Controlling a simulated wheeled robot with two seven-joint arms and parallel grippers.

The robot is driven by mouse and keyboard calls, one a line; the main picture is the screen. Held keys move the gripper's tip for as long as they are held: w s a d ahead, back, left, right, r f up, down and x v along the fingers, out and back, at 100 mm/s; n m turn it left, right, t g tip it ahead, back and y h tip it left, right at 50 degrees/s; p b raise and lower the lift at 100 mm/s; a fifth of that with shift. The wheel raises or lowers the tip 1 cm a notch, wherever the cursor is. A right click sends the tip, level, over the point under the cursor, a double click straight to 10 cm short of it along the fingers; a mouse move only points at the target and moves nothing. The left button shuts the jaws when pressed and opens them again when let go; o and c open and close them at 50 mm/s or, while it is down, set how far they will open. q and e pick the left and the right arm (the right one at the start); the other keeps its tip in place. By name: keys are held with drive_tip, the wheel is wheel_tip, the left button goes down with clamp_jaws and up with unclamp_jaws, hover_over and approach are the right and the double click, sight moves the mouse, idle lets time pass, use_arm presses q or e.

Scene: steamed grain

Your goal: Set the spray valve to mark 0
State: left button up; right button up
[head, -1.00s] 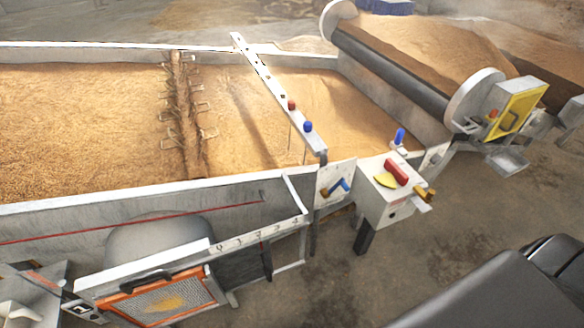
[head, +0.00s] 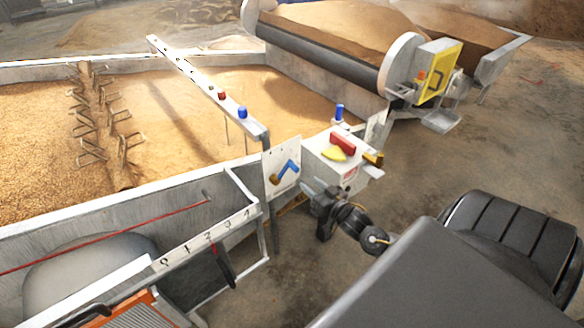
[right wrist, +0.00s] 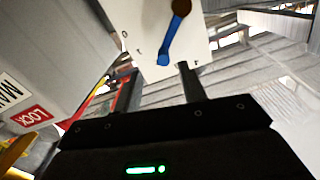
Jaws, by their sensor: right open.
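The spray valve seems to be the blue lever (head: 288,168) with a brown-orange round end, on a white plate (head: 268,160) at the trough's near right corner. In the right wrist view, the blue lever (right wrist: 171,42) slants down from the brown round part (right wrist: 182,7) on the white plate (right wrist: 140,22). Small marks line the plate's edge, too blurred to read surely. My right gripper (head: 308,188) is just right of the plate, pointing at it. Its jaws (right wrist: 156,86) are open and empty below the lever tip, apparently not touching it. My left gripper is out of view.
A white box (head: 345,165) with red, yellow and brass parts stands close beside my right gripper. A numbered rail (head: 205,240) runs at lower left. The grain trough (head: 200,110) lies behind, a roller machine (head: 320,50) at the back.

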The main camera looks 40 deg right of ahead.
sight(290, 164)
drive_tip(key=w, duration=0.6)
drive_tip(key=w+r, duration=0.1)
drive_tip(key=w, duration=0.3)
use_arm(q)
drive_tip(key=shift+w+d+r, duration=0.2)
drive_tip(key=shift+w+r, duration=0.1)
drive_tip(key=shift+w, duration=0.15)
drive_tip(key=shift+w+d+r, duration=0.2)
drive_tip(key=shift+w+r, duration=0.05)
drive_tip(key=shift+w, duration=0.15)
use_arm(e)
drive_tip(key=shift+w, duration=0.5)
